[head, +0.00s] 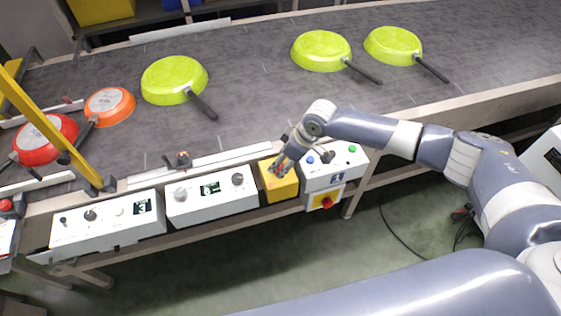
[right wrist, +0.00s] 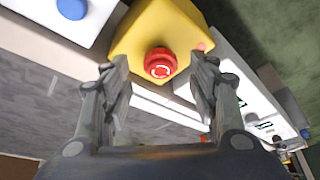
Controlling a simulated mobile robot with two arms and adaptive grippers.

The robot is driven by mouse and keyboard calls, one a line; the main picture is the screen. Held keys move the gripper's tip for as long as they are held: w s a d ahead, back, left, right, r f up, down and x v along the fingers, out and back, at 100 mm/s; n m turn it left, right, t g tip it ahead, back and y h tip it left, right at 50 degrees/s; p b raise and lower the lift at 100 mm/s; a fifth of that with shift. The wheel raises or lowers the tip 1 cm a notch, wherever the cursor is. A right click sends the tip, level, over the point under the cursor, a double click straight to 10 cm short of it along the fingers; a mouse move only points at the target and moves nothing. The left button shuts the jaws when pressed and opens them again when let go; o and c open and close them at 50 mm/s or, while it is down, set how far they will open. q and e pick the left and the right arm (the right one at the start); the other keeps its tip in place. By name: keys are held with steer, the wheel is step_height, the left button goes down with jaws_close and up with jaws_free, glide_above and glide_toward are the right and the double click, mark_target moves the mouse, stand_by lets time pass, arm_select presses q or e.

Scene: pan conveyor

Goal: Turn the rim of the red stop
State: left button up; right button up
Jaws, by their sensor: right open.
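The red stop (right wrist: 160,63) is a round red knob with white marks on its face, on a yellow box (right wrist: 128,45). In the right wrist view it lies between and just beyond my two fingertips. My right gripper (right wrist: 160,80) is open, with a finger on each side of the knob; I cannot tell whether either touches it. In the head view my right gripper (head: 280,168) points down over the yellow box (head: 282,188) and mostly hides the knob. My left gripper is not in view.
White control boxes (head: 212,199) flank the yellow box along the conveyor's near edge. The panel to the right (head: 335,172) has blue and green buttons, with a red switch (head: 327,203) below. Green pans (head: 174,80) and red-orange pans (head: 109,106) lie on the belt (head: 260,95).

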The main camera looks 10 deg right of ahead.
steer(key=shift+x, duration=1.25)
steer(key=shift+c, duration=0.3)
steer(key=c, duration=1)
